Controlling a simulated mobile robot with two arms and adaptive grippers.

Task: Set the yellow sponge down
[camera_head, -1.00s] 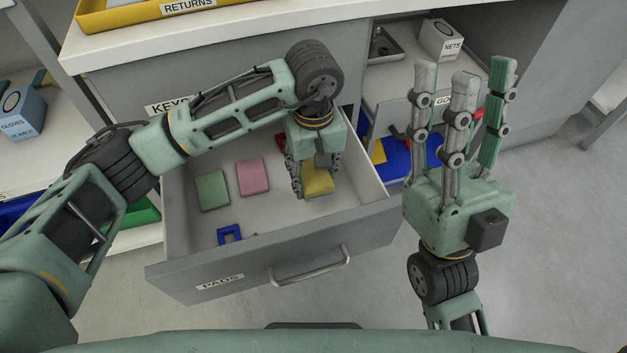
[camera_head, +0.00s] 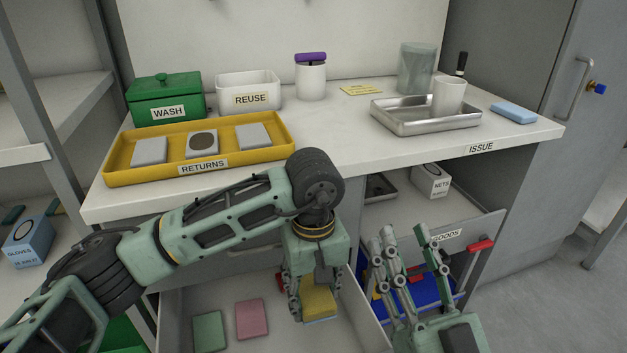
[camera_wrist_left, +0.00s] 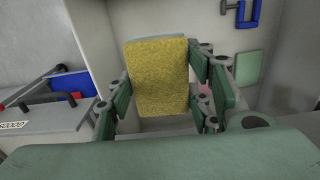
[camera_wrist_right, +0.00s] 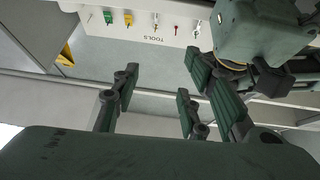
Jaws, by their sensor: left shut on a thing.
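The yellow sponge (camera_head: 319,300) is held between the fingers of my left gripper (camera_head: 315,306), over the open drawer (camera_head: 272,310) in the head view. The left wrist view shows the sponge (camera_wrist_left: 158,75) large and upright between the fingers, with a thin blue layer at its top edge. My left gripper is shut on it. Whether the sponge's lower end touches the drawer floor, I cannot tell. My right gripper (camera_head: 404,250) is at the lower right with its fingers spread apart and nothing between them.
A green pad (camera_head: 210,332) and a pink pad (camera_head: 251,319) lie in the drawer. The counter above holds a yellow RETURNS tray (camera_head: 118,165) with grey pads, a metal tray (camera_head: 388,122) and a blue sponge (camera_head: 513,113). Clear counter lies between the trays.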

